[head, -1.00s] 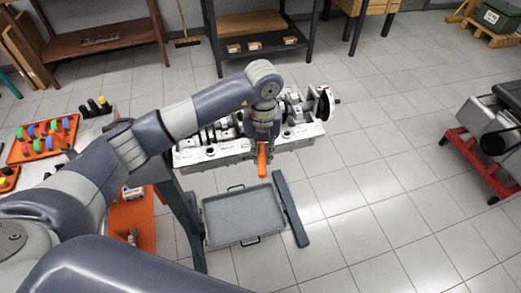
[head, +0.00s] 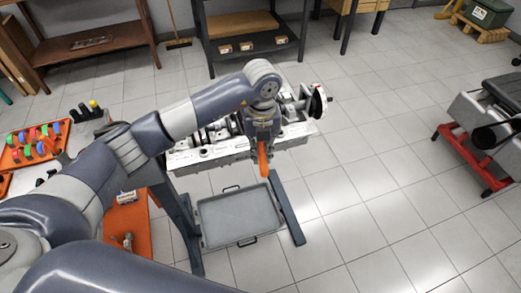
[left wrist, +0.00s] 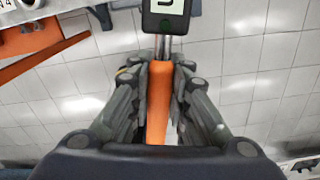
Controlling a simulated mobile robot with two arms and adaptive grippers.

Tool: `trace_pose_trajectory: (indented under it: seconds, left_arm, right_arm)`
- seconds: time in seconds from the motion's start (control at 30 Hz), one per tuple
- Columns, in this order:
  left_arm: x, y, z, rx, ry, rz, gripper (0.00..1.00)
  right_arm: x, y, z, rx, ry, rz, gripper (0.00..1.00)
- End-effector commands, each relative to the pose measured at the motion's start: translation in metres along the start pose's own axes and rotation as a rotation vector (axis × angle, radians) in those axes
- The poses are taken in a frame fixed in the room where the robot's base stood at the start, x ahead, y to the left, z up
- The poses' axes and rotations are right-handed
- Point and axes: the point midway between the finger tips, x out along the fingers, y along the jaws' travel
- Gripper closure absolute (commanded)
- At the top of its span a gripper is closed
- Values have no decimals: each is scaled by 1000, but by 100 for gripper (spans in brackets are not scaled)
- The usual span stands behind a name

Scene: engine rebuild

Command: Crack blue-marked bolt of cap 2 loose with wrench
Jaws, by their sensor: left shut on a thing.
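My left gripper (head: 263,142) is over the right part of the engine block (head: 210,160) in the head view. It is shut on the orange handle of the wrench (head: 263,158). In the left wrist view the orange wrench handle (left wrist: 158,100) lies between the two fingers (left wrist: 158,85), and a dark head with a small display is at the top. The crankshaft (head: 316,102) shows at the block's right end. My left arm covers much of the block. The blue-marked bolt and cap 2 cannot be made out. My right gripper is not in view.
A grey tray (head: 203,222) lies below the block beside a stand leg (head: 286,208). An orange tray (head: 14,158) with coloured parts sits on the left. A red engine stand (head: 470,160) is at the right. Open tiled floor lies between.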

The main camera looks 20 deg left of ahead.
Motion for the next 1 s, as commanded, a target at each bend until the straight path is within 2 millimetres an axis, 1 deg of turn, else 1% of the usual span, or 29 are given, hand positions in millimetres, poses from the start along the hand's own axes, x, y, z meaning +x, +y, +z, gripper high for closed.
trace_pose_trajectory:
  seconds: [0.37,1.0]
  left_arm:
    - [-1,0,1,4,-3,-3,100]
    - [-1,12,2,72,-4,-3,100]
  right_arm:
    - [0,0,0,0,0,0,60]
    - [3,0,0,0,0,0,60]
